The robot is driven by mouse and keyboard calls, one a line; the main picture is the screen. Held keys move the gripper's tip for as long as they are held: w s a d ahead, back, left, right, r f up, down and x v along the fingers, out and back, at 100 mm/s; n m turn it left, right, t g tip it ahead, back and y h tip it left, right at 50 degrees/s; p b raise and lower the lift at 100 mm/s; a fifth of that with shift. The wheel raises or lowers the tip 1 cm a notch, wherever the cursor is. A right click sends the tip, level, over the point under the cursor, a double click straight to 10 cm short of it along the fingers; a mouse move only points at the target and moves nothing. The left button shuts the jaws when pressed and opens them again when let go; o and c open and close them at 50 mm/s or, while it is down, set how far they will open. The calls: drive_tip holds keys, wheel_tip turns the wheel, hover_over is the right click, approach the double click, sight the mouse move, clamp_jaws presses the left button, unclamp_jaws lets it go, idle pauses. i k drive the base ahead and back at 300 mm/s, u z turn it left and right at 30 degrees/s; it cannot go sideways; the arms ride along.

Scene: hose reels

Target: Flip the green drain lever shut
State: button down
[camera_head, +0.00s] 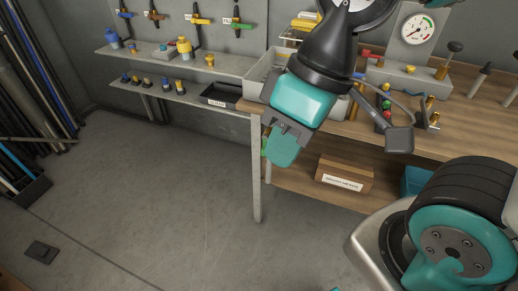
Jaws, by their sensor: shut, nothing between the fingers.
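The green lever (243,26) is at the top of the view on the back wall, the rightmost in a row of coloured levers. It lies roughly crosswise to its dark upright pipe, with a small tag beside it. My gripper (282,152) has teal fingers and hangs pointing down in front of the workbench's left end. It is shut and empty. It is well below the lever in the picture and apart from it. Nothing covers the lever.
Blue (125,14), orange-brown (156,15) and yellow (199,20) levers sit left of the green one. A shelf (228,65) with small containers runs below them. The workbench (452,140) carries a gauge (417,29) and several fittings.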

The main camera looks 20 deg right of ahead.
sight(264, 137)
drive_tip(key=u, duration=0.55)
drive_tip(key=k, duration=0.65)
drive_tip(key=u, duration=0.05)
drive_tip(key=i, duration=1.1)
drive_tip(key=z, duration=0.4)
